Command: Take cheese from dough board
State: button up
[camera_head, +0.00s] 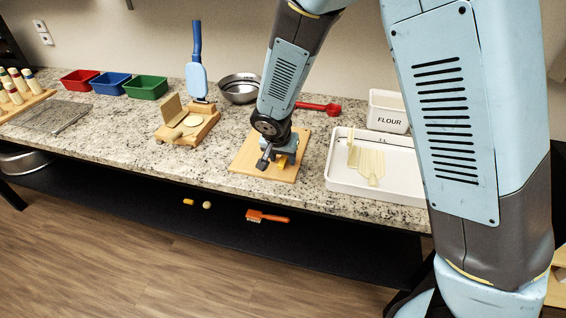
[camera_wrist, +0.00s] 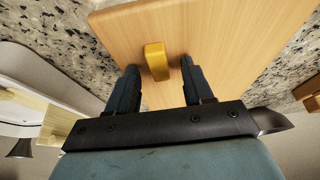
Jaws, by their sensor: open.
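The cheese, a small yellow block, lies on the wooden dough board (camera_head: 246,160) on the counter. In the wrist view the cheese (camera_wrist: 156,61) rests on the bare light wood of the dough board (camera_wrist: 225,35). In the head view the cheese (camera_head: 282,161) is partly hidden by my gripper (camera_head: 273,163), which is low over the board. In the wrist view my gripper (camera_wrist: 158,78) is open. Its two dark fingers are spread, one on each side of the cheese's near end, with gaps showing. I cannot tell the exact height of the fingertips above the board.
A white tray (camera_head: 332,176) with pale pasta pieces stands right of the board, with a flour bin (camera_head: 388,112) behind it. A wooden tortilla press (camera_head: 190,125) is to the left. A metal bowl (camera_head: 240,88) and a red scoop (camera_head: 320,107) lie behind.

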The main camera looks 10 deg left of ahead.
jog(key=shift+c, duration=0.4)
grip_shut()
